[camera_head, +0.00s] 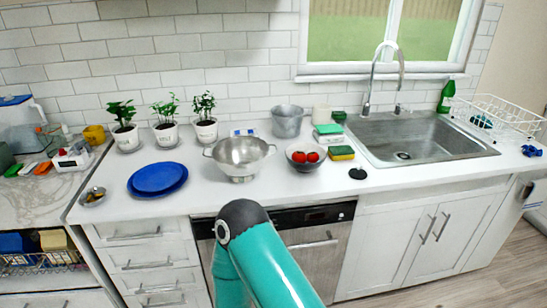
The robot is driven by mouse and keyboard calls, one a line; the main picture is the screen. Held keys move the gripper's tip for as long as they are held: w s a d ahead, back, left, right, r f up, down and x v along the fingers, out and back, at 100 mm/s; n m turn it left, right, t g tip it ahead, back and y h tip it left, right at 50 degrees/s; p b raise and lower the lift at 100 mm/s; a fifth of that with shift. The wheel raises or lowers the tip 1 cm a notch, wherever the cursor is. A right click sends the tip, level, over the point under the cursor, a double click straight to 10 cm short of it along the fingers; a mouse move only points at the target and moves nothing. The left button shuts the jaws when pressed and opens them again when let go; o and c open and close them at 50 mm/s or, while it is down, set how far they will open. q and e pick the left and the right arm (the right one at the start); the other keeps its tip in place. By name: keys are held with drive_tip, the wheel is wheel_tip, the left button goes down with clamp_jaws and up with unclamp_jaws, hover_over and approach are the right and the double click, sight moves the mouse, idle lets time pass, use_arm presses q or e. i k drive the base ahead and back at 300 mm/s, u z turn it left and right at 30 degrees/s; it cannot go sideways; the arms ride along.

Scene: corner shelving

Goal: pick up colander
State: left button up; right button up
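The colander (240,157) is a silver metal bowl with side handles and a small foot. It stands upright on the white counter (215,187), near the middle of the camera_head view. A teal arm link of mine rises from the bottom of the picture in front of the dishwasher, below the colander and apart from it. Neither of my grippers shows in this view, so nothing can be seen touching the colander.
Blue plates (157,179) lie left of the colander. A bowl with tomatoes (305,159) stands close on its right, a metal pot (287,121) behind right. Several potted plants (204,121) line the wall. The sink (420,137) is at right. Counter in front of the colander is clear.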

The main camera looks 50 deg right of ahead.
sight(243, 171)
drive_tip(key=z, duration=0.35)
drive_tip(key=i, duration=0.85)
drive_tip(key=z, duration=0.55)
drive_tip(key=k, duration=0.75)
drive_tip(key=z, duration=0.25)
drive_tip(key=i, duration=0.75)
drive_tip(key=u, duration=0.15)
